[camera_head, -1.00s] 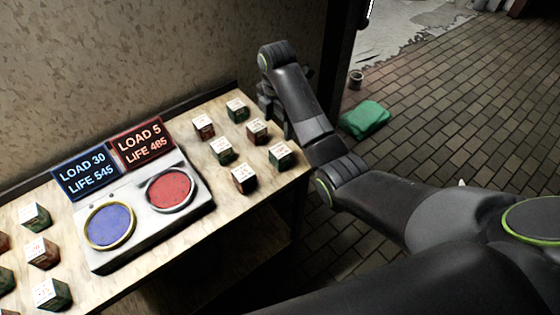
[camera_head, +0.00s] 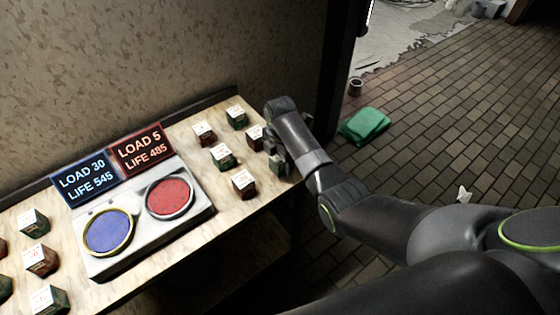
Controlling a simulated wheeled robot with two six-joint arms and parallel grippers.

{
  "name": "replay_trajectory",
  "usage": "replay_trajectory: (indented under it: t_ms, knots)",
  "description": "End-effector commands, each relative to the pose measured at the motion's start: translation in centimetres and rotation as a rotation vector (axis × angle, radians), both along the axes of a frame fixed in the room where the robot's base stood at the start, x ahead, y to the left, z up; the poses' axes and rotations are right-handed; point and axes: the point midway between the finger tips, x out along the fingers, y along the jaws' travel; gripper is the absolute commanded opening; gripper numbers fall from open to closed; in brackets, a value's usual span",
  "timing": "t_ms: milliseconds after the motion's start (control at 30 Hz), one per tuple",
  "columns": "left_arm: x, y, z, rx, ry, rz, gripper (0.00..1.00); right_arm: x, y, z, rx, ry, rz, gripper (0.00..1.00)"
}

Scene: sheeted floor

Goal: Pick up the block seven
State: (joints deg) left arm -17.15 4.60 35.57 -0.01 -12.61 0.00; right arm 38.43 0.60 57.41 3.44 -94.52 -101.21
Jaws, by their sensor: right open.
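Small red and green blocks with white number labels stand on the table, several to the right of the console. They include a green block (camera_head: 237,120), a red block (camera_head: 204,137), a green block (camera_head: 223,160), a red block (camera_head: 244,186) and a dark red block (camera_head: 255,139). The numbers are too small to read, so I cannot tell which is the seven. My right gripper (camera_head: 276,154) is open and low at the table's right end. It points down beside the dark red block and partly hides the rightmost green block (camera_head: 277,169). My left gripper is out of view.
A console with a blue pad (camera_head: 108,230) and a red pad (camera_head: 170,197) sits mid-table, with two lit displays behind it. More blocks, such as a green one (camera_head: 34,222), stand on the left. A wall backs the table.

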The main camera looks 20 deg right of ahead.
Motion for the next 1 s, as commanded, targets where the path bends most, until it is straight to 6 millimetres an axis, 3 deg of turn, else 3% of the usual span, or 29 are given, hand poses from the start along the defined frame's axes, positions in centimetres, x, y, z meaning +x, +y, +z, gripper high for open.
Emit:
replay_trajectory:
  t_ms: [267, 767, 1000]
  knots:
    - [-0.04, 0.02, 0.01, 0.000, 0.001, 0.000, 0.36, -0.02, 0.02, -0.42, 0.000, 0.000, 0.000, 0.73]
    - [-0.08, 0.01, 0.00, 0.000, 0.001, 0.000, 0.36, -0.02, 0.02, -0.39, 0.000, 0.000, 0.000, 0.11]
    - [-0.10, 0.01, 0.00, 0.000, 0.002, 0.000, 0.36, 0.08, 0.03, -0.16, 0.000, -0.003, 0.000, 0.11]
